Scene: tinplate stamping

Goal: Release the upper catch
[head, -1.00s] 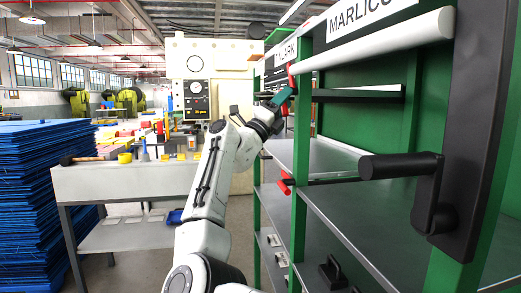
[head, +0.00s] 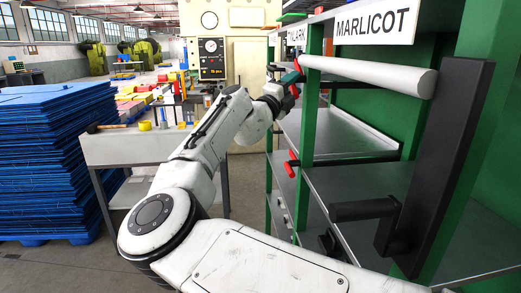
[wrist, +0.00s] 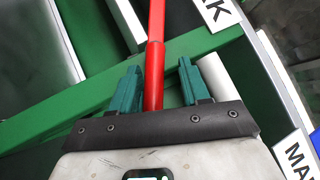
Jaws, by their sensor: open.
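The upper catch is a red lever (head: 294,91) on the green post of the shelf rack, partly hidden by my gripper in the head view. In the wrist view its red bar (wrist: 154,75) runs between my teal fingers. My gripper (wrist: 158,68) is open, with a finger on each side of the bar and a visible gap to both. In the head view my gripper (head: 287,82) is small and beside the post. A lower red catch (head: 291,164) sits further down the same post.
A white bar (head: 370,75) runs along the rack top to a black upright plate (head: 447,165) with a black handle (head: 365,209). Metal shelves (head: 345,135) lie behind the post. A grey bench (head: 130,147) and blue stacked sheets (head: 55,165) stand left.

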